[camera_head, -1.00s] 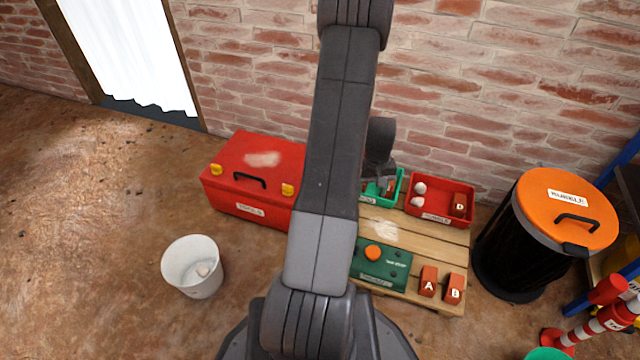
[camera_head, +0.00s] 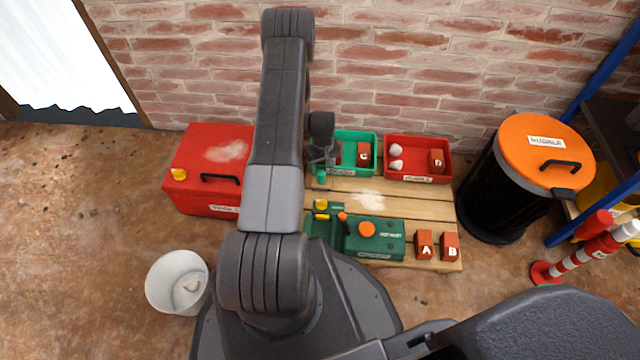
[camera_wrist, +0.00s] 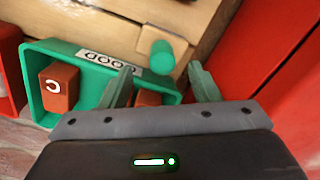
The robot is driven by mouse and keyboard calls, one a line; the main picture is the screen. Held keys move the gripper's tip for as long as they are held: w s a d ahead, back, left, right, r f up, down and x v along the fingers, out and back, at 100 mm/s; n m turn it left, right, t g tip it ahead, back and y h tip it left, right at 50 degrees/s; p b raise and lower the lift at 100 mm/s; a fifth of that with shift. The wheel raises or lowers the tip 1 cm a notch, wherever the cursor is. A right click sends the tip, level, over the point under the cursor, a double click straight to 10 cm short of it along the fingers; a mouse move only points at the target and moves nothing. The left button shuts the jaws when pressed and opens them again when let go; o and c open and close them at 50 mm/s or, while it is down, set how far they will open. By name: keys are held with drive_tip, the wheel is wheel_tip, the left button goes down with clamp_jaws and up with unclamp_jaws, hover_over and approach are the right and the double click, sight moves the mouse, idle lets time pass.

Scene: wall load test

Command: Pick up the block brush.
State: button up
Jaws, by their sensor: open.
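My gripper (camera_wrist: 163,84) is open, with its two greenish fingers apart. In the head view, my gripper (camera_head: 320,165) is by the left end of the green tray (camera_head: 372,139). A short green cylinder (camera_wrist: 162,56) stands just past the fingertips, between them in the picture; it also shows in the head view (camera_head: 321,176) in front of the green tray. It may be the block brush's handle, but I cannot tell. No bristles show. The tray, labelled GOOD (camera_wrist: 107,61), holds a brick marked C (camera_wrist: 59,88) and a second brick partly hidden by a finger.
A red toolbox (camera_head: 190,196) stands close left of the pallet (camera_head: 425,208). A red tray (camera_head: 418,179) with stones and a brick is right of the green tray. A green box (camera_head: 385,240) and bricks A (camera_head: 424,245) and B (camera_head: 450,247) lie in front. A rubble bin (camera_head: 485,190) stands right.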

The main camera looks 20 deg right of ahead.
sight(321, 172)
wheel_tip(321, 172, down, 7)
drive_tip(key=b, duration=0.2)
drive_tip(key=shift+w+a+f+b, duration=0.1)
drive_tip(key=shift+w+b, duration=0.05)
drive_tip(key=shift+b, duration=0.2)
drive_tip(key=c, duration=1.2)
